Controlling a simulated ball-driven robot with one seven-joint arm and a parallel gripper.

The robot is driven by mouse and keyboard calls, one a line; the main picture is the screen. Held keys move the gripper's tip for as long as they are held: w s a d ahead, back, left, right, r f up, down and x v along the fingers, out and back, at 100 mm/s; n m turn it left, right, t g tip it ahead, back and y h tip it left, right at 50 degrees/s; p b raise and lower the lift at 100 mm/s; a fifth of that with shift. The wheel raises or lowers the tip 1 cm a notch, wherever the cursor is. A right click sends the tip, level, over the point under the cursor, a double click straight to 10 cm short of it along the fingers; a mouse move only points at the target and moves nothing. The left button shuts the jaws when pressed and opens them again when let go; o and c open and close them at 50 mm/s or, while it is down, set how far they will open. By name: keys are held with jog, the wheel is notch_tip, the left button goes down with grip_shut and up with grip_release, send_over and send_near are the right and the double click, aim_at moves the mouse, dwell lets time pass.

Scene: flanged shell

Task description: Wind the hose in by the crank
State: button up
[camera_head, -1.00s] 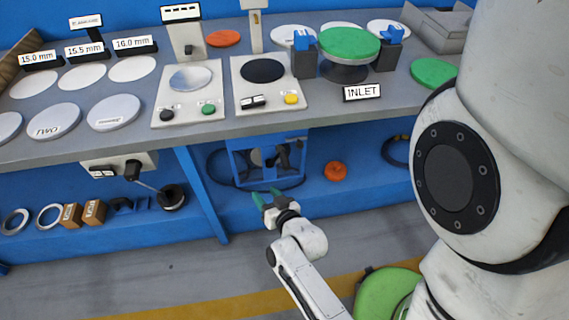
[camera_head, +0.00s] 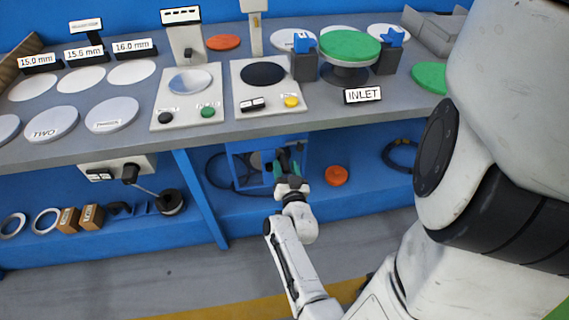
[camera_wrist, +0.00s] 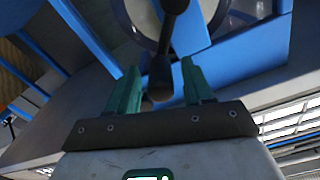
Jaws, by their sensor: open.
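The blue reel frame (camera_head: 240,147) stands on the lower shelf, under the bench, and fills the top of the wrist view (camera_wrist: 245,50). A dark hose loop (camera_head: 212,178) lies at its left. The crank shows in the wrist view as a black arm with a dark handle (camera_wrist: 161,72) that points toward me, in front of a pale round drum (camera_wrist: 143,15). My gripper (camera_head: 287,163) is in front of the frame with its green fingers apart. In the wrist view the handle's end lies between the fingers (camera_wrist: 159,80) in the picture; I cannot tell whether they touch it.
The grey bench top (camera_head: 225,130) overhangs the reel. An orange round object (camera_head: 336,175) lies on the lower shelf at the right, with a dark ring (camera_head: 399,155) beyond it. A blue upright (camera_head: 200,198) stands at the left. The shelf front between upright and orange object holds my arm.

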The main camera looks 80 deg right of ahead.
jog(key=shift+x, duration=1.05)
jog(key=shift+c, duration=0.2)
grip_shut()
